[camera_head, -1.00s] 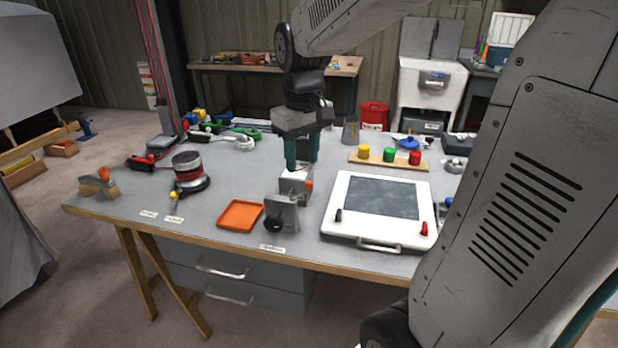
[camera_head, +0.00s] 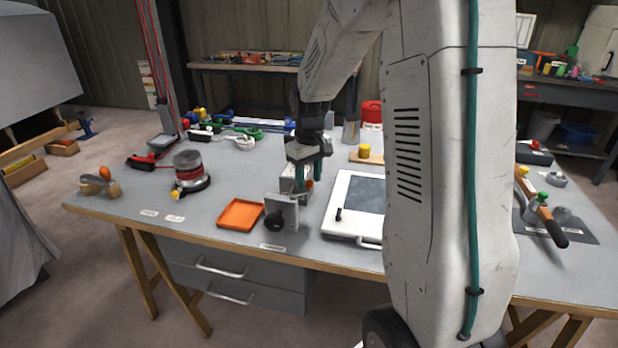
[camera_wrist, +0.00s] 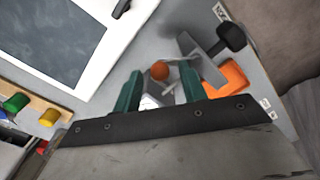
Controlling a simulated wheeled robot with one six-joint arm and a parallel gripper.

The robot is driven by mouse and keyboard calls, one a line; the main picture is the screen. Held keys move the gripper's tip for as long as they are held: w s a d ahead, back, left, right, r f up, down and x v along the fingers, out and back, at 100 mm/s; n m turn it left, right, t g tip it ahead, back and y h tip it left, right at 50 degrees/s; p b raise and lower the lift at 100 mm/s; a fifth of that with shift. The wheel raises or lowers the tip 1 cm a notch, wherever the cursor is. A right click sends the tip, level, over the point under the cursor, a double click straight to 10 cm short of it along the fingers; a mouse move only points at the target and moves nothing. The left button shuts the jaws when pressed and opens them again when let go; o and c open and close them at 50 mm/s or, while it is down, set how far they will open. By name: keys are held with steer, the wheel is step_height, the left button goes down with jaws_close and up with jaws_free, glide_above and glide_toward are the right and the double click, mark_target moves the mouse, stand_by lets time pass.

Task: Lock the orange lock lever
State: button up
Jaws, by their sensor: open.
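The orange lock lever shows as a round orange knob (camera_wrist: 160,70) in the wrist view, on a small grey fixture with a plate (camera_head: 283,212) and a black knob (camera_head: 272,222). In the head view the orange knob (camera_head: 309,185) is partly hidden beside my fingers. My gripper (camera_head: 301,188) points down over the fixture, its green fingers open. In the wrist view the orange knob lies between the fingertips, with gaps on both sides. I cannot tell the height difference or whether anything touches.
An orange tray (camera_head: 240,214) lies left of the fixture. A white-framed panel (camera_head: 345,226) is close on the right, partly hidden by my arm. A sander (camera_head: 189,176) stands farther left. The bench front between the tray and sander is mostly clear.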

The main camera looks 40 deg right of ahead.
steer(key=shift+f, duration=0.3)
jaws_close()
